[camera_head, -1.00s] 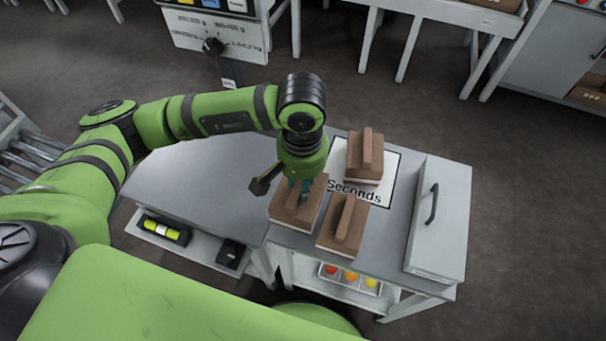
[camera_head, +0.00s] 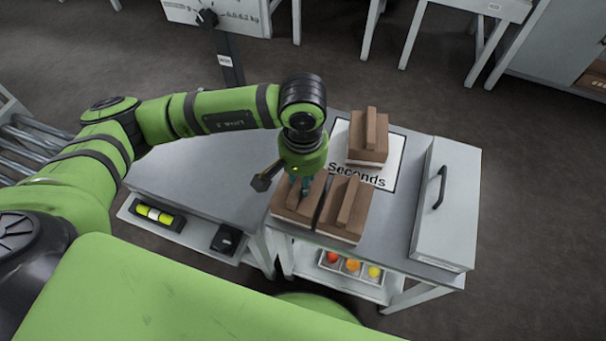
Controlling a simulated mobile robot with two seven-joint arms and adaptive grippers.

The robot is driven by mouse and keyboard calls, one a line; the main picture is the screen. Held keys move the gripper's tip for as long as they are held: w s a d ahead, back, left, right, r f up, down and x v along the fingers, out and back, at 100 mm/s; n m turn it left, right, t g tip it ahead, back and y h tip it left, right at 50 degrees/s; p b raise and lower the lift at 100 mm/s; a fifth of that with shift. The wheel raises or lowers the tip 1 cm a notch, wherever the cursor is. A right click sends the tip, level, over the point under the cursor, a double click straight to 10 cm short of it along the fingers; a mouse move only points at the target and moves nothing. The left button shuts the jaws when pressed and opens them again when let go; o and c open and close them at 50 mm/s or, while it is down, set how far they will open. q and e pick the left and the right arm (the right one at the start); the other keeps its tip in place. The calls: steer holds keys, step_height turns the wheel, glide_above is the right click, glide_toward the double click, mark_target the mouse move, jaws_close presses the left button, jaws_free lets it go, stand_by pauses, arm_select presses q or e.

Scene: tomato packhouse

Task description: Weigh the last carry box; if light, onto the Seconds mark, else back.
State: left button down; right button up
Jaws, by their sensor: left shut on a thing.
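Three brown carry boxes with raised handle ridges are at the grey table. One box (camera_head: 367,151) sits on the white Seconds mark (camera_head: 391,165). A second box (camera_head: 345,217) stands on the table in front of the mark. My left gripper (camera_head: 301,189) points down and is shut on the third box (camera_head: 292,207), at its handle. That box is close beside the second one, to its left; I cannot tell whether it touches the table. The gripper's fingertips are partly hidden. My right gripper does not show.
A grey case (camera_head: 447,205) with a black handle stands at the table's right end. A lower shelf holds a tray of coloured tomatoes (camera_head: 352,265). The left tabletop (camera_head: 200,182) is clear. A post with a cropped board (camera_head: 225,15) stands behind.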

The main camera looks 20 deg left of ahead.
arm_select(q)
steer(key=shift+f+b, duration=0.3)
steer(key=shift+b, duration=0.3)
stand_by(0.6)
steer(key=c, duration=0.9)
jaws_free()
steer(key=shift+c, duration=0.3)
steer(key=shift+c, duration=1.2)
steer(key=shift+r, duration=0.1)
steer(key=shift+r+p, duration=1.3)
steer(key=shift+r, duration=2.2)
steer(key=shift+f, duration=0.1)
